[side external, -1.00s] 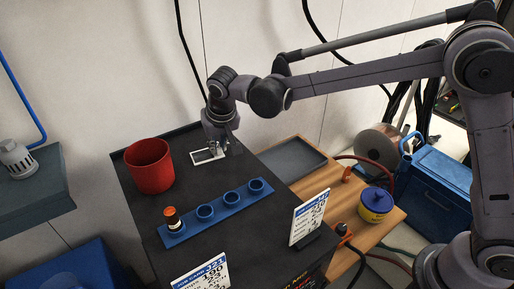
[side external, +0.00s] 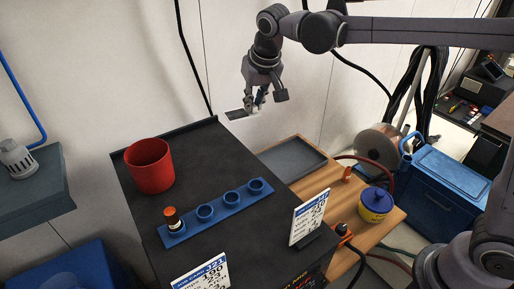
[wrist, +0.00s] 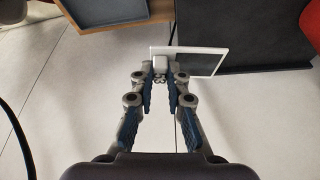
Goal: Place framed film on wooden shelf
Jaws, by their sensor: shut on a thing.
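The framed film, a dark film in a thin white frame, is held at one edge by my gripper (wrist: 160,78). In the wrist view the framed film (wrist: 208,64) sticks out to the right of the fingertips. In the side view my gripper (side external: 257,104) is up in the air near the back wall, past the far end of the black table, with the framed film (side external: 237,114) to its left. The wooden shelf (side external: 346,217) is right of the black table and lower. Its edge also shows at the top left of the wrist view (wrist: 76,15).
A grey tray (side external: 292,158) lies on the shelf's far part. A blue-and-yellow pot (side external: 375,205) and an orange item (side external: 347,174) stand nearer.

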